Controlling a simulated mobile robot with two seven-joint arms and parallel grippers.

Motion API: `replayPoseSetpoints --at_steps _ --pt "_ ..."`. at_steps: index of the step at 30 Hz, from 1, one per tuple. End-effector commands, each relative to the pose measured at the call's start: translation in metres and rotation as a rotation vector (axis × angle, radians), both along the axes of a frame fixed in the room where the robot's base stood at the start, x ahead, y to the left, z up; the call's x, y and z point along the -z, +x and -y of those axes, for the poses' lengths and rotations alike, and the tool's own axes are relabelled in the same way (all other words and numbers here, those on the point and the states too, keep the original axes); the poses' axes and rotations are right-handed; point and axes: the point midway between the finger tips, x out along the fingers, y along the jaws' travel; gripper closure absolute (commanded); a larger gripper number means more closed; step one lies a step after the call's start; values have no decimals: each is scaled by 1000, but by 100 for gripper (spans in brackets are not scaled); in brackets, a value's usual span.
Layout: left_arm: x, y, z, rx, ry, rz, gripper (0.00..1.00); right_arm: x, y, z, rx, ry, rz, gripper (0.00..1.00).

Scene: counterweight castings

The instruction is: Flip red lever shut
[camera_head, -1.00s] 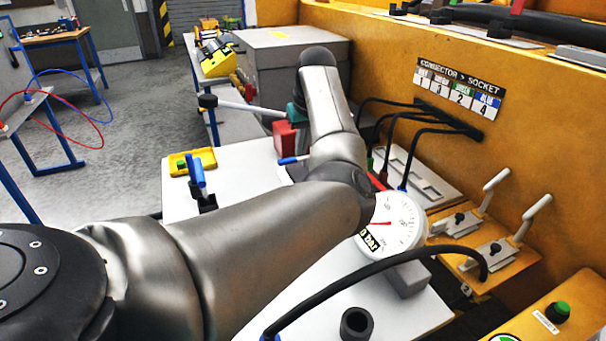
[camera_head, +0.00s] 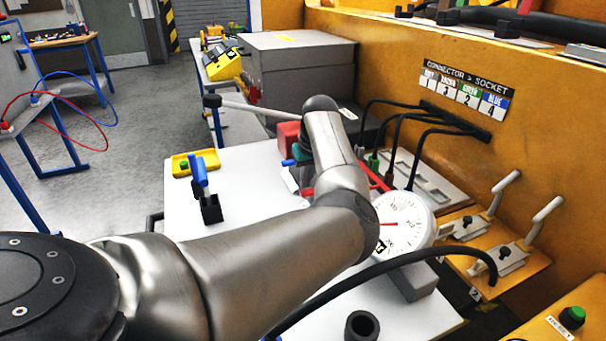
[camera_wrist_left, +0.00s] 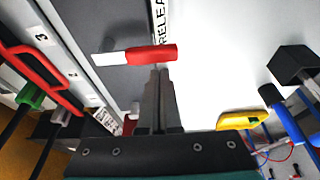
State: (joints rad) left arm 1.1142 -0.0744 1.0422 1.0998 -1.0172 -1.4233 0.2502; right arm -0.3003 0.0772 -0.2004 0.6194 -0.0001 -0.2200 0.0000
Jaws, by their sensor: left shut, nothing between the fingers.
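The red lever (camera_wrist_left: 150,55) lies across the front of my left gripper in the left wrist view. Its red grip points right and its pale end lies left, over a dark grey plate. A label reading "RELEA" is partly visible beside it. My left gripper (camera_wrist_left: 158,73) is shut and empty, with its fingertips right at the red grip; I cannot tell whether they touch. In the head view only a small red piece (camera_head: 308,192), seemingly the lever, shows beside my forearm. My left arm hides the fingers there. My right gripper is out of view.
A round dial gauge (camera_head: 402,222) stands right of my forearm. A red bar (camera_head: 375,177) and black cables with plugs lie behind it. A yellow tray (camera_head: 194,163) and blue-handled clamp (camera_head: 203,182) stand left. White table surface is free between the clamp and my arm.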

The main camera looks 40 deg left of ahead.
Motion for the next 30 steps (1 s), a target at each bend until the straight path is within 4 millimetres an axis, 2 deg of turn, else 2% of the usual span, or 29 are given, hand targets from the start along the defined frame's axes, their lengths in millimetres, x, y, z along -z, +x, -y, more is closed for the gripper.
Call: replayPoseSetpoints --at_steps 6,18,30 --pt "0 -4 7 0 0 -1 100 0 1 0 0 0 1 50" --pt "0 -5 8 -2 0 -2 100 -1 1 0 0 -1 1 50" --pt "0 -7 11 -66 0 -2 100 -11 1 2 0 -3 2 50"
